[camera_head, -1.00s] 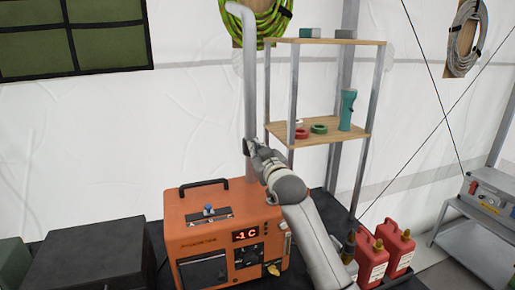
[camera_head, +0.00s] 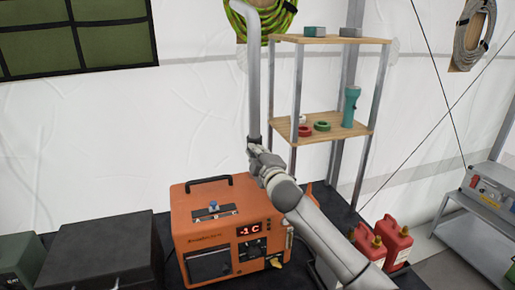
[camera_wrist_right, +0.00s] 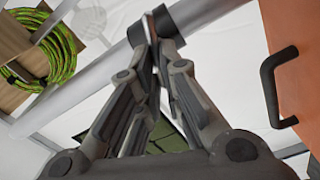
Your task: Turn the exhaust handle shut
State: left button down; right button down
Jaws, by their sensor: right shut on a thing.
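The grey exhaust pipe (camera_head: 254,85) rises behind the orange heater (camera_head: 205,222) and bends over at its top. My right gripper (camera_head: 254,147) is at the lower part of the pipe, above the heater. In the right wrist view, a dark collar (camera_wrist_right: 137,33) wraps the pipe. The exhaust handle (camera_wrist_right: 151,27), a thin brownish piece, shows at the collar between my right fingertips (camera_wrist_right: 155,42). The fingers are shut on it and hide most of it. In the head view my gripper covers the handle. My left gripper is not in view.
A wooden shelf unit (camera_head: 335,128) stands right of the pipe, with a teal flashlight (camera_head: 350,106) on it. Red fuel cans (camera_head: 392,243) stand at the lower right. A dark box (camera_head: 97,252) is left of the heater. The heater's black handle (camera_wrist_right: 270,88) is near my gripper.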

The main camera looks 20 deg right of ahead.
jog(key=shift+f+n+p, duration=0.15)
jog(key=shift+n+p, duration=0.2)
jog(key=shift+n, duration=0.65)
jog(key=shift+f+n+p, duration=0.15)
jog(key=shift+n+p, duration=0.15)
jog(key=shift+n, duration=0.7)
jog(key=shift+f, duration=0.1)
jog(key=c, duration=1.6)
grip_release()
jog(key=s, duration=1.2)
jog(key=shift+d, duration=0.15)
